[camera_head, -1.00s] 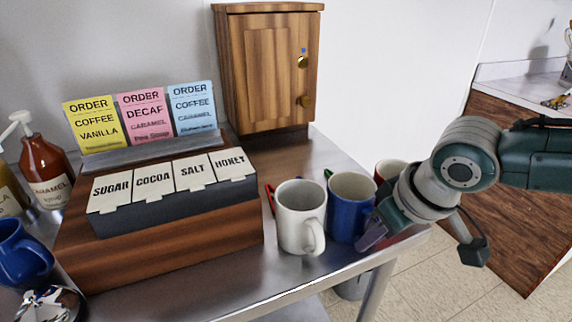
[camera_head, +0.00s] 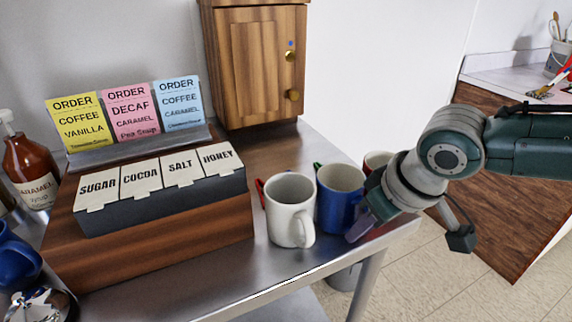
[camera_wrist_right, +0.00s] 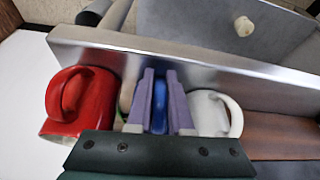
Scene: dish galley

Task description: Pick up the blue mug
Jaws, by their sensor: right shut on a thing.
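A blue mug (camera_head: 338,200) stands upright on the steel counter, just right of a white mug (camera_head: 290,212). My right gripper (camera_head: 362,224) is at the blue mug's right front side. In the right wrist view, the gripper's two purple fingers (camera_wrist_right: 159,100) are shut on a narrow blue part of the blue mug (camera_wrist_right: 159,108), which looks like its handle. The white mug (camera_wrist_right: 213,112) and a red mug (camera_wrist_right: 85,103) flank the fingers there. Another blue mug (camera_head: 16,258) is cut off at the left edge. My left gripper is not in view.
The red mug (camera_head: 376,162) is partly hidden behind my right wrist. A wooden box with lidded sections (camera_head: 165,250) fills the counter's left part. A wooden cabinet (camera_head: 255,65) stands at the back. The counter's front edge lies close to the mugs.

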